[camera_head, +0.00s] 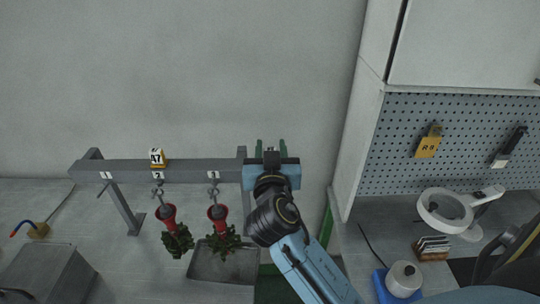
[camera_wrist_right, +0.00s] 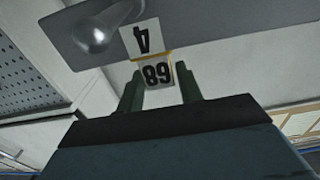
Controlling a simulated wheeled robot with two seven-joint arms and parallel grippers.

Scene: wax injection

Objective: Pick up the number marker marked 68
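The number marker marked 68 (camera_wrist_right: 157,74) shows upside down in the right wrist view. It is a white plate with a yellow edge, next to a white label 4 (camera_wrist_right: 141,38) on the grey rail. My right gripper (camera_wrist_right: 160,88) has its two green fingers apart, one on each side of the marker, with no clear grip on it. In the head view my right gripper (camera_head: 270,147) is at the right end of the rail (camera_head: 200,166) and hides the marker. My left gripper is not in view.
Another marker, 47 (camera_head: 157,157), stands on the rail. Two red holders (camera_head: 166,213) with green clusters hang below it, near a grey tray (camera_head: 222,264). A pegboard (camera_head: 460,130), a ring lamp (camera_head: 444,210) and a white roll (camera_head: 404,279) are at the right.

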